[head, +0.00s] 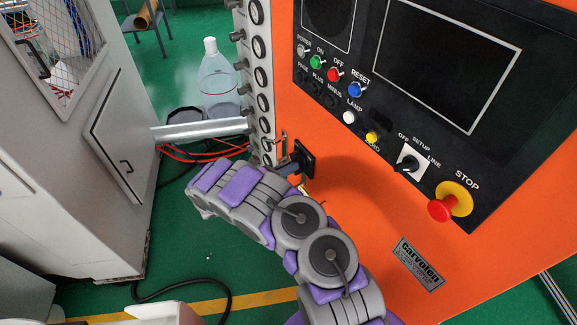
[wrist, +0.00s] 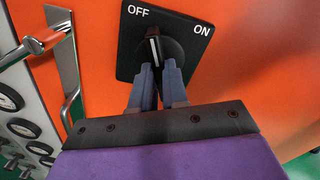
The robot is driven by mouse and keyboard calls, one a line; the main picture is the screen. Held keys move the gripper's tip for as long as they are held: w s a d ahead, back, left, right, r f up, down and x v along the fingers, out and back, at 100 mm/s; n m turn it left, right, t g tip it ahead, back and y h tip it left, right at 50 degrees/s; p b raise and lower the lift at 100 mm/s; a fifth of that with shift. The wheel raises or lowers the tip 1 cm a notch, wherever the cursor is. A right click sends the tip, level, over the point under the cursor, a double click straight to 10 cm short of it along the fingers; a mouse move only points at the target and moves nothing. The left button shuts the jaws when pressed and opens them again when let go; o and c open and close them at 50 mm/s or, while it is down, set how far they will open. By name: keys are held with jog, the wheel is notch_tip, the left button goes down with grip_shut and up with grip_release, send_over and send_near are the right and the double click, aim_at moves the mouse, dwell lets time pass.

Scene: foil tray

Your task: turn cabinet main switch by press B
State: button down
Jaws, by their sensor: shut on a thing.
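The cabinet main switch (wrist: 126,62) is a black square plate with OFF and ON labels and a dark rotary knob (wrist: 153,38) with a pale pointer mark. The pointer faces up in the wrist view, nearer the OFF label. The switch plate also shows in the head view (head: 306,157), on the orange cabinet's lower left. My gripper (wrist: 159,66) has its two grey-blue fingers on either side of the knob and is shut on it. The fingers hide the knob's lower part. In the head view my arm hides most of the gripper.
The orange cabinet (head: 345,215) carries a control panel with several buttons, a selector and a red STOP button (head: 443,207). A metal handle (wrist: 62,65) stands close left of the switch. A grey cabinet (head: 60,190) is at left.

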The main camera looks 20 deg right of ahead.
jog(key=shift+w+r+n+p, duration=0.1)
jog(key=shift+n+p, duration=0.1)
jog(key=shift+n, duration=0.75)
jog(key=shift+w+r+n+p, duration=0.1)
jog(key=shift+n+p, duration=0.1)
jog(key=shift+n, duration=0.75)
jog(key=c, duration=1.1)
grip_release()
jog(key=shift+f, duration=0.15)
jog(key=shift+c, duration=0.2)
jog(key=shift+s, duration=0.1)
jog(key=s+a, duration=0.3)
jog(key=a, duration=1.4)
jog(key=shift+s+p, duration=0.2)
jog(key=shift+p, duration=0.2)
